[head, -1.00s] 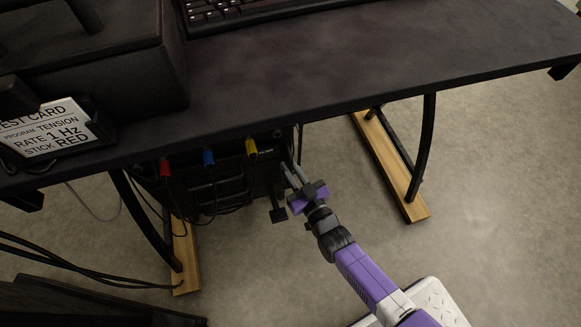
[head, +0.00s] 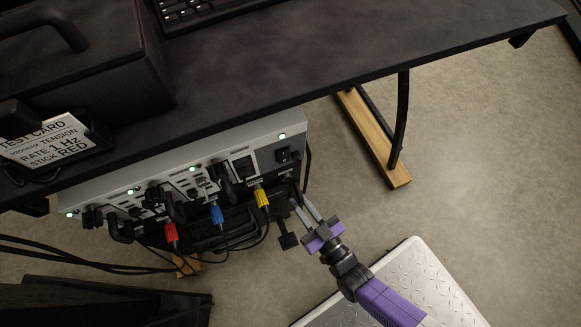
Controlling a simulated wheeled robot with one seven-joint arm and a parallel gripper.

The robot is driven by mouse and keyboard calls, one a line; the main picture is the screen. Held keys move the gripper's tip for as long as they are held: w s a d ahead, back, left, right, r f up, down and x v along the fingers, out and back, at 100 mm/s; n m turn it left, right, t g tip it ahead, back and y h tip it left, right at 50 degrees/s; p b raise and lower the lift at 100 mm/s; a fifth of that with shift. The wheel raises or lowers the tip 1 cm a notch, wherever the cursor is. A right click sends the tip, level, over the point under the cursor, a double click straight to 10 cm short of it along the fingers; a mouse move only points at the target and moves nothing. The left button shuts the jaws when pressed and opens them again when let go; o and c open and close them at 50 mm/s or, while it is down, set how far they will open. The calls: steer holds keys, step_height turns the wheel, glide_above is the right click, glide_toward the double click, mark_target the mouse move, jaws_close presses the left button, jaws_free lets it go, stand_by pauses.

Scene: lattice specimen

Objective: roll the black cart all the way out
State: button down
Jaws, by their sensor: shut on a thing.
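The black cart (head: 284,187) is partly out from under the dark desk; its rear part is hidden beneath the desk top. A grey panel unit (head: 268,136) with green lights and black connectors shows at the desk's front edge, above the cart's black front. Red (head: 171,236), blue (head: 217,215) and yellow (head: 263,198) plugs with cables hang at its front. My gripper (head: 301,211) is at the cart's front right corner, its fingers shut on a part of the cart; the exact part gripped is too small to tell.
The desk top (head: 330,60) overhangs the cart. A wooden desk foot (head: 372,138) stands to the right. A test card (head: 42,146) sits on the desk at left. Black cables (head: 75,258) run at lower left above a dark object (head: 110,305). Bare floor (head: 470,190) lies to the right.

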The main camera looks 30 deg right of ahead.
steer(key=s+a, duration=0.1)
steer(key=s, duration=0.6)
steer(key=shift+s+a, duration=0.25)
steer(key=shift+s, duration=0.1)
steer(key=c, duration=1.4)
jaws_free()
steer(key=s+p, duration=0.1)
steer(key=s, duration=0.6)
steer(key=shift+s, duration=0.4)
steer(key=shift+d, duration=0.1)
